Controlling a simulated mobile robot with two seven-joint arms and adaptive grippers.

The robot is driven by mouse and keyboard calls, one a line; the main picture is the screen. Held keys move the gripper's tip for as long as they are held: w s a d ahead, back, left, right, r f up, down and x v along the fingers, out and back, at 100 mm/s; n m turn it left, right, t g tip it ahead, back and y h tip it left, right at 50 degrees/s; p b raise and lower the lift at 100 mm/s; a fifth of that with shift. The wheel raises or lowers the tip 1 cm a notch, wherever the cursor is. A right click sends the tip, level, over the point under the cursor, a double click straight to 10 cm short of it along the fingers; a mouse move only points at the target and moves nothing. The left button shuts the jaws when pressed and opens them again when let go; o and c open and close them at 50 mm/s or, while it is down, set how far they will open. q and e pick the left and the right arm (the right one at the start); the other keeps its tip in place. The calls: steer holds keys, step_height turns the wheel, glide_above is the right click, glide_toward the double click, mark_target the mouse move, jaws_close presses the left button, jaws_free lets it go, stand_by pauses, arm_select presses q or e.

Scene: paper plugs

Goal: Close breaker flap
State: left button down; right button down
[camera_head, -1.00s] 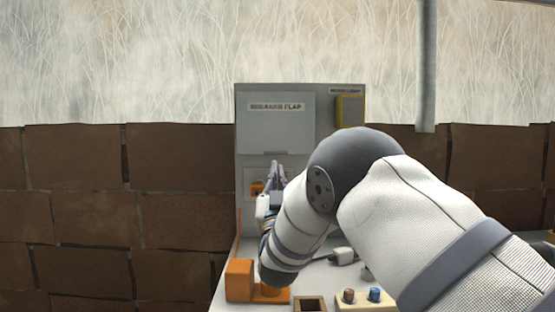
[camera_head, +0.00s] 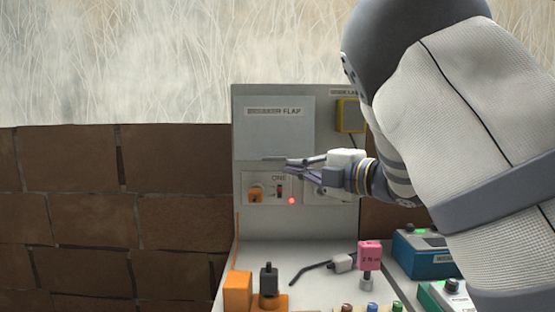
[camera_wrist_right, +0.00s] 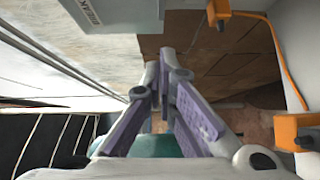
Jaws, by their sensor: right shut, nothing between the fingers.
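The breaker flap (camera_head: 280,135) is a flat grey plate with a label near its top, on the upper part of the grey upright panel (camera_head: 345,222). A small lip shows at its lower edge. I cannot tell for sure whether it lies flush with the panel. In the wrist view the labelled plate (camera_wrist_right: 135,15) is cut off at the upper left. My right gripper (camera_head: 289,167) is shut and empty, pointing left just below the flap's lower edge; contact is unclear. Its fingertips (camera_wrist_right: 165,55) meet in the wrist view. My left gripper is not in view.
Below the flap are an orange socket (camera_head: 256,193), a small red switch (camera_head: 279,190) and a lit red light (camera_head: 292,201). A yellow box (camera_head: 348,115) sits at upper right. A pink tagged plug (camera_head: 369,256), an orange block (camera_head: 237,293) and a teal device (camera_head: 424,255) stand below.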

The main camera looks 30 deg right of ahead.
mark_target(277, 160)
steer(key=w, duration=0.9)
steer(key=shift+d, duration=0.4)
steer(key=shift+f, duration=0.1)
